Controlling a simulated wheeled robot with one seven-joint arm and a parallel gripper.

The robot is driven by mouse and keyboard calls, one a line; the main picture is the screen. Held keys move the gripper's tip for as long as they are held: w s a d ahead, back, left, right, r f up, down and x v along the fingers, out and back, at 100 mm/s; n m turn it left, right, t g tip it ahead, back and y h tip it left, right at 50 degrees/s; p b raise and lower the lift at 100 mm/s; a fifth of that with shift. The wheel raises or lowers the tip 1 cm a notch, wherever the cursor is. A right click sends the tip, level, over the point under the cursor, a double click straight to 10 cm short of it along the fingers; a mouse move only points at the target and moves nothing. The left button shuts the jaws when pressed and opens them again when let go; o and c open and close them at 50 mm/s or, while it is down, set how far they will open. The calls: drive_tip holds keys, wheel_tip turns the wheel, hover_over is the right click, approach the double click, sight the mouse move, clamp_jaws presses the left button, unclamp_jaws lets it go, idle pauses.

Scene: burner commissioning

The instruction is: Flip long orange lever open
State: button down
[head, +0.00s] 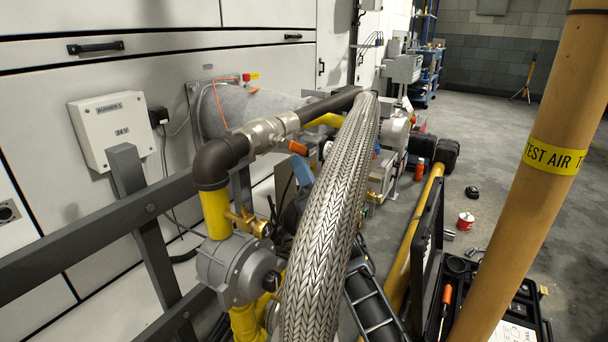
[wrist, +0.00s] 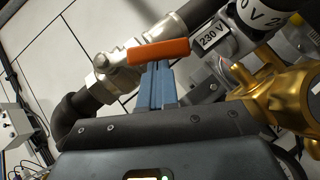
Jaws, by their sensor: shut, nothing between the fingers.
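The long orange lever (wrist: 158,51) lies nearly level across the upper middle of the wrist view, beside a silver valve body (wrist: 108,72) on a dark pipe. In the head view a short part of the orange lever (head: 298,147) shows just right of the silver valve (head: 264,132). My gripper (wrist: 156,66) has its blue fingers together and empty, tips at the lever's lower edge; I cannot tell whether they touch. In the head view my gripper's blue fingers (head: 302,170) show just below the lever. The braided hose hides much of the area beside them.
The thick braided hose (head: 330,230) crosses the middle of the head view. A yellow "TEST AIR" pipe (head: 545,150) stands at the right.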

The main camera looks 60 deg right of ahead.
drive_tip(key=shift+d+b, duration=0.25)
drive_tip(key=shift+b, duration=0.3)
drive_tip(key=shift+s+d+r+b, duration=0.1)
drive_tip(key=shift+d+r+b, duration=0.25)
drive_tip(key=shift+d+r, duration=0.5)
